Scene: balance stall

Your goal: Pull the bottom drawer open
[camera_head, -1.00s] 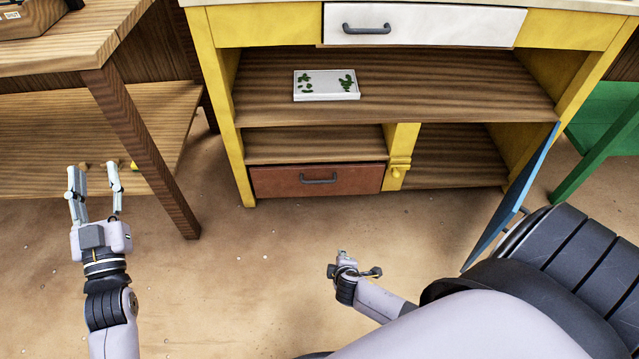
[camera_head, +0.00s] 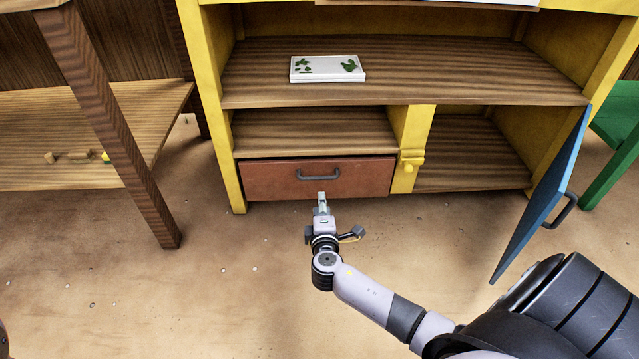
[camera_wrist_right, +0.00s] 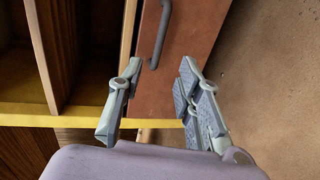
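The bottom drawer (camera_head: 265,182) is reddish-brown and sits closed, low on the left of the yellow cabinet. Its grey bar handle (camera_head: 318,179) is on the middle of its front. My right gripper (camera_head: 322,197) is just in front of and below the handle in the head view. In the right wrist view, my right gripper (camera_wrist_right: 160,68) has its fingers spread with nothing between them. There the handle (camera_wrist_right: 162,35) lies just beyond the fingertips, apart from them, against the drawer front (camera_wrist_right: 195,30). My left gripper is out of view.
A blue door (camera_head: 545,195) stands open at the cabinet's right, close to my right arm. A white tray with green pieces (camera_head: 328,70) lies on the upper shelf. A wooden table (camera_head: 110,130) stands at left. The floor before the drawer's left half is clear.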

